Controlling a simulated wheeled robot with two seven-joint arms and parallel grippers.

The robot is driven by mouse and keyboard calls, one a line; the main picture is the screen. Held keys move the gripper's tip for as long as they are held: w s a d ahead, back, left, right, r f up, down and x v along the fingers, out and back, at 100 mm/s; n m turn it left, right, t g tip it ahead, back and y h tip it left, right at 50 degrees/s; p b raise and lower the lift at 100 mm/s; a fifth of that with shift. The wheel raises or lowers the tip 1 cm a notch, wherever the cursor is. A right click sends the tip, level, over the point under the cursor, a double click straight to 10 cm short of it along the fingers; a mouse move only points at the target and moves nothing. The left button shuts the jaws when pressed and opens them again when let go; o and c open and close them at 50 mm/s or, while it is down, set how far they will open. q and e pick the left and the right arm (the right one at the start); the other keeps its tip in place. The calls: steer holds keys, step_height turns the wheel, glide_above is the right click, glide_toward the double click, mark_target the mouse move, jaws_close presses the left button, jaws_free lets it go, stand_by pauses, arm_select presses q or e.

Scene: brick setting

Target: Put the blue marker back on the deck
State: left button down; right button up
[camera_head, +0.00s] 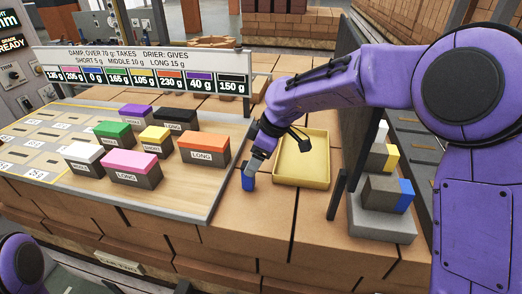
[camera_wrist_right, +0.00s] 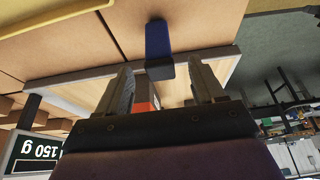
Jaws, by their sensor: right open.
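The blue marker (camera_head: 248,183), a small block with a blue part and a dark grey part, is on the brick top just right of the deck (camera_head: 222,184). It also shows in the right wrist view (camera_wrist_right: 158,38), just beyond the fingertips. My right gripper (camera_head: 256,165) is at the marker, pointing down. In the wrist view the gripper's fingers (camera_wrist_right: 161,76) are spread, with the marker's grey end lined up with the gap; contact cannot be told. The deck is a wooden board carrying several coloured, labelled blocks. My left gripper is out of view.
A yellow tray (camera_head: 302,178) lies right of the gripper and looks empty. A dark upright panel (camera_head: 357,115) stands beyond it, then a grey stand (camera_head: 382,222) with stacked blocks, one blue-ended. A label board (camera_head: 150,72) stands behind the deck. The front bricks are clear.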

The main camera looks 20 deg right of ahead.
steer(key=v, duration=0.7)
steer(key=shift+b, duration=0.35)
steer(key=shift+s+r, duration=0.1)
steer(key=shift+s, duration=0.1)
